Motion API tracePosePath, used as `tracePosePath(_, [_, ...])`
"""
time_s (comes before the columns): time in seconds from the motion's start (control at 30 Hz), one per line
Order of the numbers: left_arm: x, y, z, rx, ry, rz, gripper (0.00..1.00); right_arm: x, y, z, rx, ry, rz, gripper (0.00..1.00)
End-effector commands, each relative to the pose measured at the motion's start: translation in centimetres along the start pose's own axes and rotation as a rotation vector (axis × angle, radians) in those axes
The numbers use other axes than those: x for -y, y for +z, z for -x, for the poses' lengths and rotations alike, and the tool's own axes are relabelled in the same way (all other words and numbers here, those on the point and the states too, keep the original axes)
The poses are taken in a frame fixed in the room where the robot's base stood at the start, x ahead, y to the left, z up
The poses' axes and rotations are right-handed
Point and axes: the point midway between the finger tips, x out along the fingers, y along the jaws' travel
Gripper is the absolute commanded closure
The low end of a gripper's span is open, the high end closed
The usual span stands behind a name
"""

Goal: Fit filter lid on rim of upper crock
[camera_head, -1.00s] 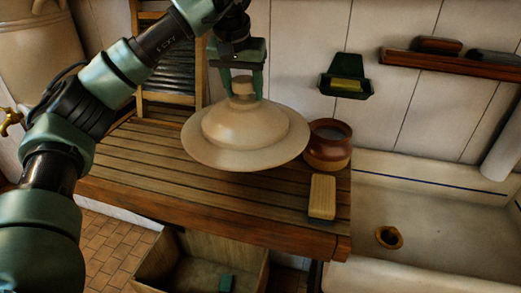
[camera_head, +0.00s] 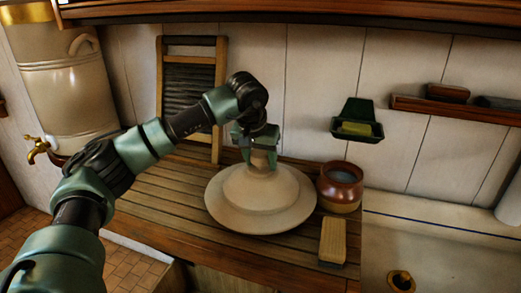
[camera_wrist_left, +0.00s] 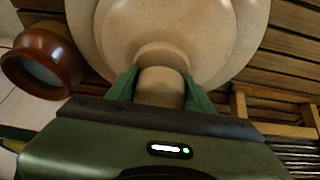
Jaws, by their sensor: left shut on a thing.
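The filter lid (camera_head: 260,205) is a wide, pale cream dome with a broad flat brim and a knob on top. My left gripper (camera_head: 259,156) comes down from above and is shut on the knob. The wrist view shows the knob (camera_wrist_left: 160,86) between both green fingers, with the lid (camera_wrist_left: 165,25) beyond. The lid is roughly level over the slatted drainboard (camera_head: 165,195); I cannot tell whether it touches the slats. A tall cream stoneware filter (camera_head: 65,95) with a brass tap (camera_head: 38,148) stands at upper left, its top cut off by the frame. My right gripper is not in view.
A brown pot (camera_head: 340,190) stands just right of the lid, with a scrubbing brush (camera_head: 333,240) in front. A washboard (camera_head: 190,95) leans on the wall behind. A green soap dish (camera_head: 357,122) and a wooden shelf (camera_head: 455,108) hang on the wall. The sink (camera_head: 450,250) is at right.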

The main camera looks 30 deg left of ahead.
Motion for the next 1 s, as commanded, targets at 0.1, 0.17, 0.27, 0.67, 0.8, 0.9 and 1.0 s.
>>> tracePosePath(0.1, [0.0, 0.2, -0.8, -0.007, 0.003, 0.001, 1.00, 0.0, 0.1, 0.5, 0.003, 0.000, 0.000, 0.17])
tracePosePath(0.17, [0.0, 0.3, -1.0, -0.009, 0.003, 0.001, 1.00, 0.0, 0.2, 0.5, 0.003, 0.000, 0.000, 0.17])
tracePosePath(0.27, [0.0, 0.3, -1.0, -0.010, 0.003, 0.001, 1.00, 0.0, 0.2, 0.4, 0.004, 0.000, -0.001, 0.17])
tracePosePath(0.67, [0.0, 0.6, -1.5, -0.001, 0.000, 0.000, 0.27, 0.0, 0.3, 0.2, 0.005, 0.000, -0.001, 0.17])
tracePosePath(0.8, [0.0, 0.6, -1.5, -0.001, 0.000, 0.000, 0.27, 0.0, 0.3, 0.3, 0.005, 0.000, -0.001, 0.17])
tracePosePath(0.9, [0.0, 0.6, -1.3, -0.001, 0.000, 0.000, 0.27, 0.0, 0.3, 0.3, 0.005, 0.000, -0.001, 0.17])
tracePosePath(1.0, [0.0, 0.5, -0.8, -0.003, 0.001, 0.000, 0.27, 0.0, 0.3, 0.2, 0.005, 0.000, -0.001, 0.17])
